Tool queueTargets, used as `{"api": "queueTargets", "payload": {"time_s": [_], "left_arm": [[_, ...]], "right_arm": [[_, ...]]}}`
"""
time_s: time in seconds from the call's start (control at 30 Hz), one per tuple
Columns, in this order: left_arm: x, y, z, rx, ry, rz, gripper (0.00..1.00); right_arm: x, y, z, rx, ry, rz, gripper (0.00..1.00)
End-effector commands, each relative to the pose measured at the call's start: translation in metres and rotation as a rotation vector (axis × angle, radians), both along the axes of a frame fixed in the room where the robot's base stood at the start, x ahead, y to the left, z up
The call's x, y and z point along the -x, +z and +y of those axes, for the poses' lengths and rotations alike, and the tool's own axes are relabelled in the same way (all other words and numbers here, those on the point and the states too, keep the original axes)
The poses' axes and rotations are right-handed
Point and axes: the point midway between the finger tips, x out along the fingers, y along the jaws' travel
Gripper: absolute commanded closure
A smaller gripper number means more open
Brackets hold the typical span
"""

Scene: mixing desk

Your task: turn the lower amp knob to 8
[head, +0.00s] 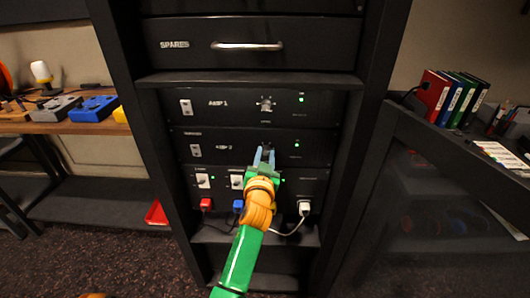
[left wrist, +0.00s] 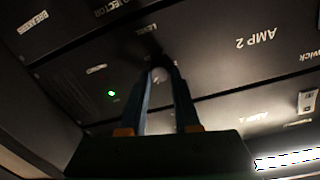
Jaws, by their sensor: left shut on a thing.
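The lower amp panel, labelled AMP 2 (head: 224,148), is in the rack below the AMP 1 panel (head: 218,104). My left gripper (head: 264,153) reaches up to the lower amp and covers its knob in the head view. In the left wrist view the two fingers of my left gripper (left wrist: 158,78) close on the lower amp knob (left wrist: 160,74), a small rounded grey piece. The knob's pointer and scale marks are too dark and small to read. The upper amp knob (head: 266,104) is uncovered. My right gripper is not in view.
A green light (head: 296,144) glows right of the lower amp knob. Below are sockets with a red plug (head: 206,204), a blue plug (head: 238,206) and a white plug (head: 304,208) with its cable. A SPARES drawer (head: 190,46) is above. Rack posts stand at both sides.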

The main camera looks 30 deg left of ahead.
Motion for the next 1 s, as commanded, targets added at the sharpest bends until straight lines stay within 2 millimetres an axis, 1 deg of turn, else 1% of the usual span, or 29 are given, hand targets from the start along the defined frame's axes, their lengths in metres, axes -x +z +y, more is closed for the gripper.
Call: {"api": "queueTargets", "payload": {"time_s": [0.03,0.1,0.5,0.7,1.0], "left_arm": [[0.0,0.001,0.0,-0.035,0.001,0.026,1.0],[0.0,0.001,0.0,-0.092,0.001,0.059,1.0],[0.0,0.0,0.0,-0.362,0.001,0.224,1.0],[-0.001,0.0,-0.001,-0.446,0.001,0.275,1.0],[-0.001,0.0,-0.001,-0.501,0.002,0.309,1.0]], "right_arm": [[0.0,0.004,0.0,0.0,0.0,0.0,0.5],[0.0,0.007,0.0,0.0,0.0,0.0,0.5],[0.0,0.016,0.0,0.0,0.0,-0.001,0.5],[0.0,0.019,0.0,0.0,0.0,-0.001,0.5],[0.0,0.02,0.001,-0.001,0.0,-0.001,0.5]]}}
